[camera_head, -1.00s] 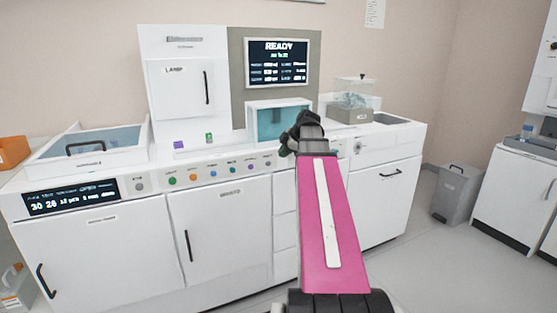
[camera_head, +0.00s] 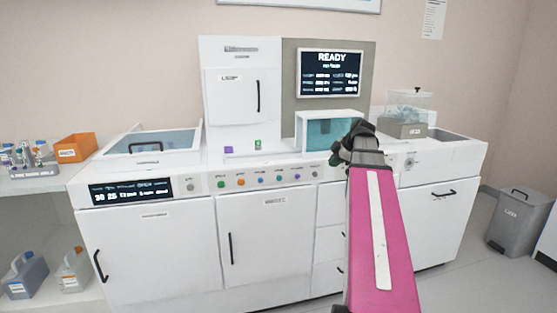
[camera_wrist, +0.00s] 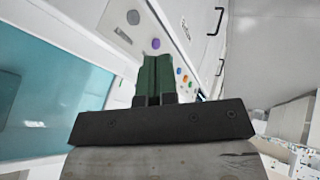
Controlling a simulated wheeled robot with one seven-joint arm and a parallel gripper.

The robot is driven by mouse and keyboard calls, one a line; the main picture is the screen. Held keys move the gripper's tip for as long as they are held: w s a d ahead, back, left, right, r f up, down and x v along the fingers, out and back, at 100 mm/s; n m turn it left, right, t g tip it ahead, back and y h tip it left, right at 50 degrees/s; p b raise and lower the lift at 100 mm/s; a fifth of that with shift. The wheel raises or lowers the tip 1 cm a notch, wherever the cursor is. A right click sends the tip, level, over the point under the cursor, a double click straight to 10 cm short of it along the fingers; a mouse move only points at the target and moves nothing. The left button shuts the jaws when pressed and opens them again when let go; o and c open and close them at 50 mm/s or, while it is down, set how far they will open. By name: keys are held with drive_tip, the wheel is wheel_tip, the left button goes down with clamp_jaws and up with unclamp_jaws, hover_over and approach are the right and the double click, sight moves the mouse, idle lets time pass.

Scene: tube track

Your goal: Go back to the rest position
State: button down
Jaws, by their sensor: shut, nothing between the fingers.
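My gripper (camera_head: 338,158) is at the end of my raised pink arm, in front of the white lab machine (camera_head: 270,205). In the wrist view the two dark green fingers (camera_wrist: 154,78) are together with nothing between them. In the head view the gripper is small and dark, just below and right of the teal-windowed box (camera_head: 325,132) on the machine. The wrist view shows a large teal window (camera_wrist: 50,105) at the left and coloured buttons (camera_wrist: 180,72) beyond the fingers.
A screen reading READY (camera_head: 331,74) stands above the counter. A clear-lidded bath (camera_head: 150,146) is at the left and a clear box (camera_head: 404,112) at the right. A shelf at far left holds an orange bin (camera_head: 76,147) and bottles (camera_head: 25,275). A grey bin (camera_head: 519,222) stands at right.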

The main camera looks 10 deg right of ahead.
drive_tip(key=s+a+f+m+g+h, duration=0.1)
drive_tip(key=s+a+f+m, duration=0.4)
drive_tip(key=f, duration=0.7)
drive_tip(key=s+a+f+m+g+h, duration=0.2)
drive_tip(key=s+a+f+m, duration=0.3)
drive_tip(key=a+f, duration=0.3)
drive_tip(key=s+a+f+m+g+h, duration=0.1)
drive_tip(key=s+a+f+m, duration=0.4)
drive_tip(key=f, duration=1.1)
drive_tip(key=shift+s+a+m+g+h, duration=0.15)
drive_tip(key=shift+a+m+g+h, duration=0.15)
drive_tip(key=shift+a+m+g, duration=0.6)
drive_tip(key=shift+a+f, duration=0.1)
